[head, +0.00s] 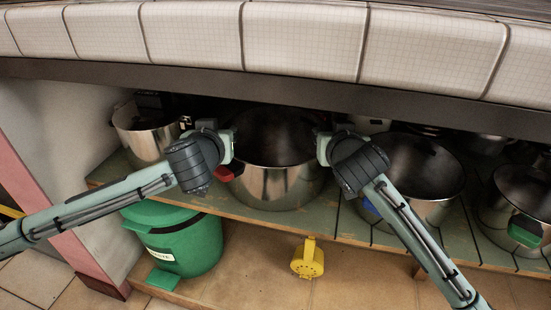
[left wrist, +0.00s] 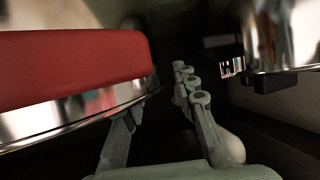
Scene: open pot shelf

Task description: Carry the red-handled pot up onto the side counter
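The red-handled pot (head: 278,190) is a large steel pot on the shelf, in the middle of the head view. Its red handle (head: 229,172) is on its left side and fills the left of the left wrist view (left wrist: 75,65). My left gripper (head: 231,146) is at the pot's left side, by the rim and above the handle. In the left wrist view its fingers (left wrist: 155,100) are spread with a dark gap between them, and the left fingertip is hidden behind the pot or handle. My right gripper (head: 322,148) is at the pot's right rim; its fingers are mostly hidden.
The green shelf (head: 325,215) also bears a smaller steel pot (head: 148,138) at left, a blue-handled pot (head: 422,170) and a green-handled pot (head: 518,200) at right. A tiled counter (head: 300,40) overhangs closely. A green bin (head: 180,243) and yellow object (head: 308,258) are below.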

